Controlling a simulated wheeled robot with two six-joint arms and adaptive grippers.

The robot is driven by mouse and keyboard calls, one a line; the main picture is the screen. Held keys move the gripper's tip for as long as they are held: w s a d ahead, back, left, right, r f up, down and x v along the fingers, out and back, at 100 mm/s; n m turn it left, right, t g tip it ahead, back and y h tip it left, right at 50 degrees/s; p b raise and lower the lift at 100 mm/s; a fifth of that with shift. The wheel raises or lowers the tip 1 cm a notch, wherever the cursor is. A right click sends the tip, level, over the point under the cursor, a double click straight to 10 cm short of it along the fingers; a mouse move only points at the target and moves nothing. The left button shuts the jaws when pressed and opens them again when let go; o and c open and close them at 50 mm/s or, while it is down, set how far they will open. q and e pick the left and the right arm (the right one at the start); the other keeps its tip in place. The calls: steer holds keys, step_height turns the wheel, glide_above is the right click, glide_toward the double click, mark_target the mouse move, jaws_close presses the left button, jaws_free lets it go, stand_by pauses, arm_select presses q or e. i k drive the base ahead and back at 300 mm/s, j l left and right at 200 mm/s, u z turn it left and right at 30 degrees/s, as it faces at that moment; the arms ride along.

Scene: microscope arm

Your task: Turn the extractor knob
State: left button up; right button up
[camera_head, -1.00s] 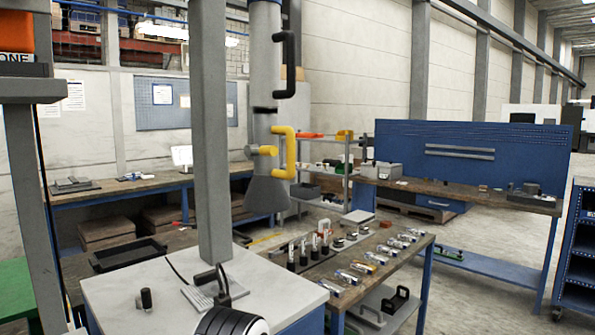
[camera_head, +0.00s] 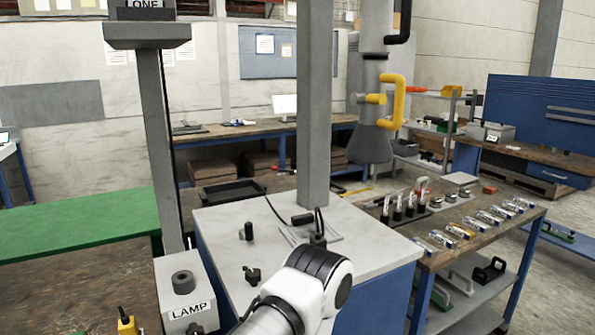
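The extractor hood (camera_head: 372,143) is a grey cone on a vertical grey duct, hanging behind the white-topped bench. A yellow knob (camera_head: 375,99) sticks out from its left side, beside a yellow C-shaped handle (camera_head: 398,103). No label names the extractor knob, but this yellow one is on the hood. A white arm link of mine with black rings (camera_head: 318,272) comes in at the bottom centre, in front of the bench. It is low and well apart from the knob. I cannot make out either gripper.
A grey post (camera_head: 314,110) stands on the white bench top (camera_head: 215,230), left of the hood. A LAMP box (camera_head: 188,308) with a dark round knob (camera_head: 183,282) stands at the lower left. Small black parts (camera_head: 248,231) stand on the bench. A wooden table (camera_head: 475,247) holds several tools.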

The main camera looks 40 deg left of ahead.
mark_target(253, 275)
steer(key=u, duration=1.45)
steer(key=l, duration=0.05)
